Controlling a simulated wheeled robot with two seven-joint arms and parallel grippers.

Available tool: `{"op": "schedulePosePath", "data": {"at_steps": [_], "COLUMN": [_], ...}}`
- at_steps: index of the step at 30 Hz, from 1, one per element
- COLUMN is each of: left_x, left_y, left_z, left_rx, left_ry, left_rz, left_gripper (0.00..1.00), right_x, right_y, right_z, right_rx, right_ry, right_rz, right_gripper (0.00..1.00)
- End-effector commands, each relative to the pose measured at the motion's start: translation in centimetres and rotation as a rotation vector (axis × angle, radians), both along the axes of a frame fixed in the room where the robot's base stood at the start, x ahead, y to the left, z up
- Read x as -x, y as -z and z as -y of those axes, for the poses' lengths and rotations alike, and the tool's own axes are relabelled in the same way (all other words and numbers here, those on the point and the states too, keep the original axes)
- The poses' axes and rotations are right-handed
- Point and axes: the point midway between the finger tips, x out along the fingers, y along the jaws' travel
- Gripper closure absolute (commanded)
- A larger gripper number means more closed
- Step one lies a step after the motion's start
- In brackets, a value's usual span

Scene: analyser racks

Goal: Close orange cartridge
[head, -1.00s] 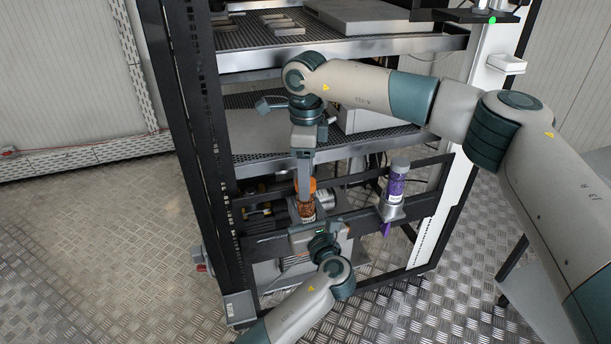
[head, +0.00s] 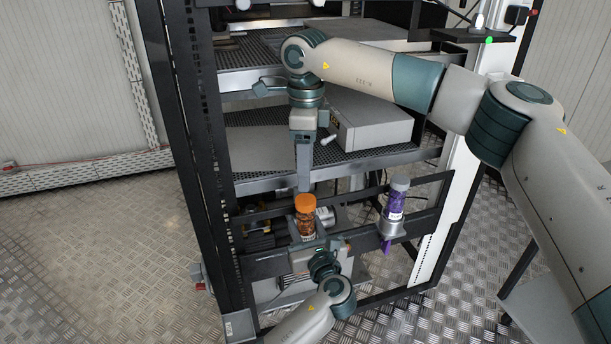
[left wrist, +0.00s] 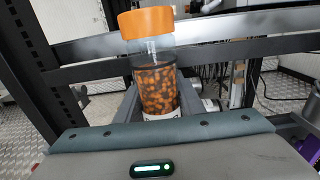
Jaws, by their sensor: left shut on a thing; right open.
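The orange cartridge (head: 306,223) is a clear jar with orange-brown contents and an orange cap (head: 305,203). It stands roughly upright in front of the rack's lower bar. My left gripper (head: 309,238) comes from below and is shut on the jar's lower part. In the left wrist view the jar (left wrist: 155,85) sits between the fingers, with the orange cap (left wrist: 147,22) on top and a white label low down. My right gripper (head: 304,188) points down just above the cap and is open; its fingers overlap in view. It does not show in the left wrist view.
A purple cartridge (head: 396,203) with a grey cap stands in a metal holder on the bar to the right. A shelf with a grey box (head: 370,122) is above, behind my right arm. Black rack posts (head: 185,120) stand left. The floor at left is clear.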

Motion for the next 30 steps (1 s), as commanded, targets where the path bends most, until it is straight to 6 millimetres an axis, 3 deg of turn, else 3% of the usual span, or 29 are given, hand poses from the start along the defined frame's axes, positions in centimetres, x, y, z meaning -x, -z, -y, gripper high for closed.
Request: {"op": "schedulePosePath", "data": {"at_steps": [7,8,10,11,23,30], "left_x": [0.0,0.0,0.0,0.0,0.3,2.3], "left_y": [0.0,0.0,0.0,0.0,0.0,-0.1], "left_z": [-0.1,-0.1,-0.1,-0.1,0.1,0.8], "left_rx": [0.0,0.0,0.0,0.0,0.0,0.002], "left_ry": [-0.002,-0.002,-0.001,-0.001,0.0,0.001], "left_rz": [0.0,0.0,0.0,0.0,0.0,-0.002], "left_gripper": [1.0,0.63,0.46,0.43,0.43,0.43], "right_x": [0.0,0.0,0.0,0.0,0.0,0.0], "right_y": [-0.1,-0.1,-0.1,-0.1,-0.1,-0.6], "right_z": [0.0,0.0,0.0,0.0,0.0,0.0], "right_rx": [0.0,0.0,0.0,0.0,0.0,0.0], "right_ry": [-0.001,-0.001,-0.001,-0.001,-0.001,-0.001], "right_rz": [0.0,0.0,0.0,0.0,0.0,0.0], "right_gripper": [0.43,0.43,0.43,0.43,0.43,0.43]}}
